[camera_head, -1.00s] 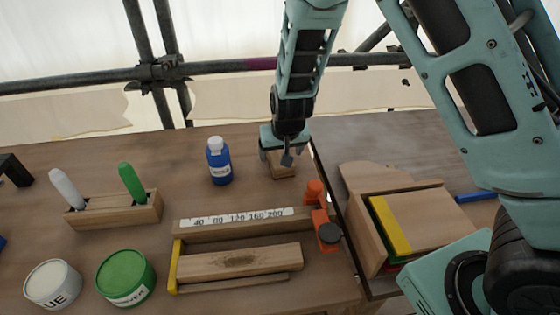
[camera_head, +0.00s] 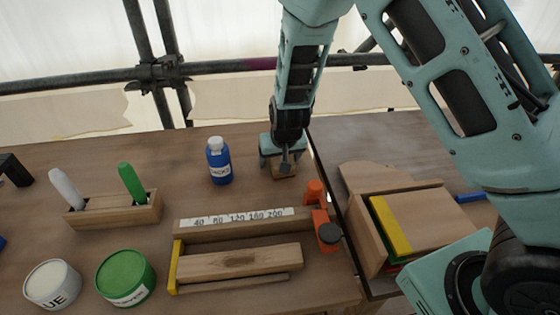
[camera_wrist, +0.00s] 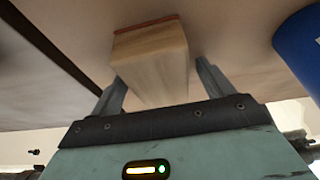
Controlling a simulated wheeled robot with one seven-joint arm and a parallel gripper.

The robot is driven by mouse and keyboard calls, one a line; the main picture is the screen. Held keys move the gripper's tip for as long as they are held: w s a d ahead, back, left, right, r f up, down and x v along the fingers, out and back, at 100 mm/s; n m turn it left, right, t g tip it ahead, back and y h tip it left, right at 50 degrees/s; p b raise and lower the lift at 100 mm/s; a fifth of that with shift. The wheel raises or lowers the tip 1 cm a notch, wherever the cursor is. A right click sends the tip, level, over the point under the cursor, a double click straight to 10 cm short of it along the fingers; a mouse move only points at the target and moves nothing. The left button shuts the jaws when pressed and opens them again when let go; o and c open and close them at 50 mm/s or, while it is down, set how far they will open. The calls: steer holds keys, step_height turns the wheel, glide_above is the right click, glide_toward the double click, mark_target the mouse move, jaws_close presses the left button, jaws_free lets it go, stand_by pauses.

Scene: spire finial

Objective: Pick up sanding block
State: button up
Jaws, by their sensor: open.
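The sanding block is a small wooden block (camera_head: 284,173) with a thin reddish layer along its table-side face. It stands on the table behind the clamped wood piece, right of the blue bottle. My gripper (camera_head: 278,165) is over it, pointing down, and hides part of it in the head view. In the wrist view the block (camera_wrist: 152,62) lies between the two open fingers of my gripper (camera_wrist: 160,88). A gap shows on the right side; whether the left finger touches is unclear.
A blue bottle (camera_head: 219,162) stands close on the left. A grit-marked wooden rack (camera_head: 240,224) with an orange clamp (camera_head: 320,217) is in front. A wooden box (camera_head: 420,222) with coloured sheets is right, past a table seam. A marker holder (camera_head: 115,210) and round tins (camera_head: 126,278) are left.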

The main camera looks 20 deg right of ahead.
steer(key=c, duration=1.1)
steer(key=shift+r+p, duration=0.45)
steer(key=shift+r, duration=4.8)
